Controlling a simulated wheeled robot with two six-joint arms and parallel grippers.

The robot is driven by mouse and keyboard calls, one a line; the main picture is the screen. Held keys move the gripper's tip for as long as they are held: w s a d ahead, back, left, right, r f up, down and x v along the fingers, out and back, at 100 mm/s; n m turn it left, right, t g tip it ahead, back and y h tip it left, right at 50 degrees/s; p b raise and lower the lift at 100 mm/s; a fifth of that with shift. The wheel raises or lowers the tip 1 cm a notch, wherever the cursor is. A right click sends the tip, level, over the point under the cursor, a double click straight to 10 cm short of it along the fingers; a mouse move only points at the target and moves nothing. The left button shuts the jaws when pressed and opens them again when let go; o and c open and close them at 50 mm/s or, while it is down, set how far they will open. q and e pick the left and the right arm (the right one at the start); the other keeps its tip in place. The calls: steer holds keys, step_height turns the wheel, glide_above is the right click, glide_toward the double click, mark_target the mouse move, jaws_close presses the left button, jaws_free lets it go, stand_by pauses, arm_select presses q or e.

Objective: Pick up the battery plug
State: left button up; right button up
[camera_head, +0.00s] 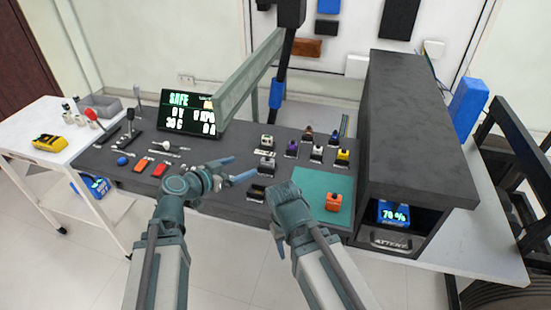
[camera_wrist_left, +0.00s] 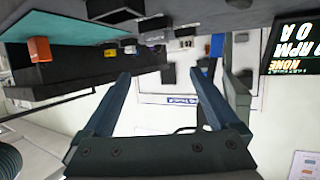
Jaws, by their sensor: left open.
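An orange block-shaped piece (camera_head: 333,202), which looks like the battery plug, stands on a teal mat (camera_head: 312,183) at the right of the dark bench. It also shows at the upper left of the left wrist view (camera_wrist_left: 39,50), which is upside down. My left gripper (camera_head: 246,167) is open and empty above the bench, left of the mat and apart from the orange piece. Its two spread fingers show in the left wrist view (camera_wrist_left: 160,74). My right gripper (camera_head: 284,205) is near the mat's left edge; its fingers are mostly hidden, so its opening is unclear.
A dark cabinet (camera_head: 415,110) with a battery (camera_head: 394,213) reading 70 % stands right of the mat. Several small connectors (camera_head: 292,150) stand behind the mat. A display (camera_head: 190,114) reads SAFE.

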mark_target(266, 159)
arm_select(q)
steer(key=b+x, duration=0.2)
steer(key=x, duration=0.5)
steer(key=shift+w+f+b, duration=0.15)
steer(key=shift+b, duration=0.2)
steer(key=shift+x, duration=0.75)
steer(key=shift+d, duration=0.15)
steer(key=shift+w+d+f+b, duration=0.15)
steer(key=shift+b, duration=0.3)
steer(key=b+x, duration=0.1)
steer(key=x, duration=0.1)
steer(key=b+x, duration=0.1)
steer(key=x, duration=0.1)
steer(key=shift+d+f, duration=0.2)
steer(key=shift+f, duration=0.15)
steer(key=c, duration=1.5)
